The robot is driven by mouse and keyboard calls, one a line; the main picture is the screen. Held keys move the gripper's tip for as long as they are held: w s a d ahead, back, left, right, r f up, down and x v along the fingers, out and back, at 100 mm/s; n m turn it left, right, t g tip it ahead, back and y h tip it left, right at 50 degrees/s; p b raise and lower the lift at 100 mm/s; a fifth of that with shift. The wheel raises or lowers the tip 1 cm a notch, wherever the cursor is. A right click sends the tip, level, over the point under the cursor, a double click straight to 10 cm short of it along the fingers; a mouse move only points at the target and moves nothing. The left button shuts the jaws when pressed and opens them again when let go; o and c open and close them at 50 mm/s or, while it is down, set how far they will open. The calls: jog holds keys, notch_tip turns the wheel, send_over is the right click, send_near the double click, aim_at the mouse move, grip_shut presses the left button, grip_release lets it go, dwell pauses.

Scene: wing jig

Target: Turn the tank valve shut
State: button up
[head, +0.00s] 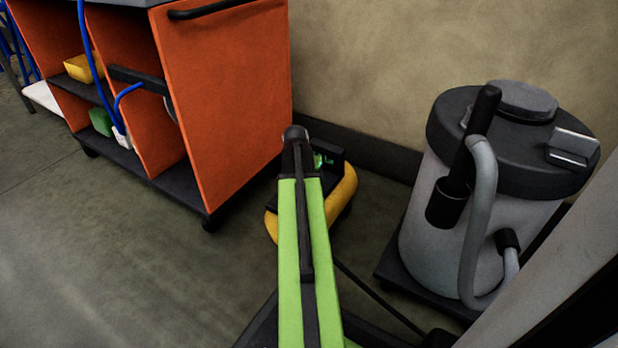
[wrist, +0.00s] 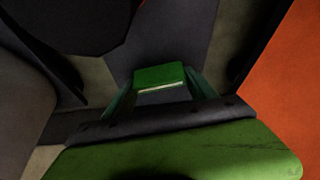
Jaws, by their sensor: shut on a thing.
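The yellow tank (head: 347,190) sits low on the floor, between the orange cart and the grey canister. My green arm crosses in front of it and hides its middle. My gripper (head: 326,158) is at the top of the tank. In the wrist view my gripper (wrist: 157,92) is shut on a small green block with a pale lower edge, which looks like the valve handle (wrist: 160,75). A finger stands on each side of it. The valve's stem is hidden, and I cannot tell how far it is turned.
An orange cart (head: 228,95) with shelves, a yellow bin (head: 84,68) and blue hoses stands left. A grey canister (head: 430,215) with a dark lid and hose stands close at right. The beige wall (head: 365,70) is behind. Floor at lower left is clear.

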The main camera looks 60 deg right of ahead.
jog(key=shift+m+g, duration=0.3)
jog(key=shift+m, duration=0.3)
jog(key=o, duration=1.4)
jog(key=shift+c, duration=0.2)
jog(key=p+v, duration=1.6)
jog(key=v, duration=0.1)
jog(key=shift+r, duration=0.25)
jog(key=shift+w+a, duration=0.1)
